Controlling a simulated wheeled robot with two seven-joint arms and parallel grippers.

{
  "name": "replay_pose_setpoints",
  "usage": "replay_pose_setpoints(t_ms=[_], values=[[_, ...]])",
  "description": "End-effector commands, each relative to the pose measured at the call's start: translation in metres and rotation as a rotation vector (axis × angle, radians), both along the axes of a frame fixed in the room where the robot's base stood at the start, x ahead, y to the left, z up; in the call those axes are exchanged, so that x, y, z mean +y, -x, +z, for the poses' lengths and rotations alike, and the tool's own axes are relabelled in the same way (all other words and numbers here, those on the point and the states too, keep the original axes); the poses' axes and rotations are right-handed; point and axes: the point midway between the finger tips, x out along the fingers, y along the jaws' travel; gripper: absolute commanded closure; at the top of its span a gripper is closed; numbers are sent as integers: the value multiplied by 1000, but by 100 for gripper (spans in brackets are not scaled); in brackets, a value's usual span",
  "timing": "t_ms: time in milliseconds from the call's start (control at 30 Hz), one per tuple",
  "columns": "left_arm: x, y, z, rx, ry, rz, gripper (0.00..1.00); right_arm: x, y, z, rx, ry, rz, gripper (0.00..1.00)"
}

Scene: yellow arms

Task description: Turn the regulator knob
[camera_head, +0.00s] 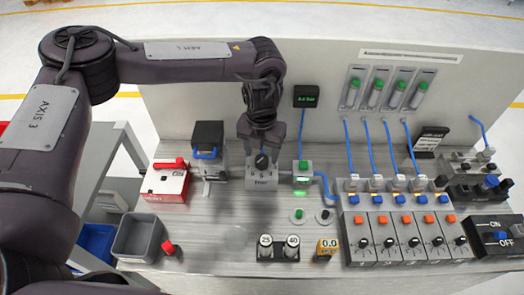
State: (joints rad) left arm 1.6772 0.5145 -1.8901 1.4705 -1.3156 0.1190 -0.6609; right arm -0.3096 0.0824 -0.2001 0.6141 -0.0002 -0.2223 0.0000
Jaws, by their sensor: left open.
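A black knob (262,161) sits on top of a small grey box with markings and small lettering on its front. My left gripper (262,148) is open and points down just above and behind this knob. Its fingertips are close to the knob; whether they touch it I cannot tell. The back of the knob and box is partly hidden by the gripper. A small black display with green digits (307,96) is on the back panel to the right. My right gripper is out of view.
A red and white box (165,182) and a dark device with a blue handle (208,145) stand to the left. A block with a green button (303,172) stands close on the right. Several switch modules (400,238) fill the right side. A grey bin (138,238) is front left.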

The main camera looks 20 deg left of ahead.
Motion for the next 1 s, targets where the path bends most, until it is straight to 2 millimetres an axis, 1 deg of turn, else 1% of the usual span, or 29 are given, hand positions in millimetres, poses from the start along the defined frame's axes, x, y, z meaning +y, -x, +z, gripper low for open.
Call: replay_pose_setpoints(t_ms=[100, 200, 433, 467, 700, 800, 1000], values=[[0, 0, -11, 2, 0, 1, 44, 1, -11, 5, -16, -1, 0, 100], [0, 0, -16, 0, 1, 0, 44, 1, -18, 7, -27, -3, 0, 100], [0, 0, -18, -1, 0, 0, 44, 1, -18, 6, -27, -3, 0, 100], [0, 0, -18, -1, 0, 0, 46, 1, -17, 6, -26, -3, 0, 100], [0, 0, -17, -1, 0, 0, 77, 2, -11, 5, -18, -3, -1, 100], [0, 0, -17, -1, 0, 0, 89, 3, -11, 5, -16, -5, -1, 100], [0, 0, -17, -1, 0, 17, 89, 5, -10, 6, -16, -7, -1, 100]])
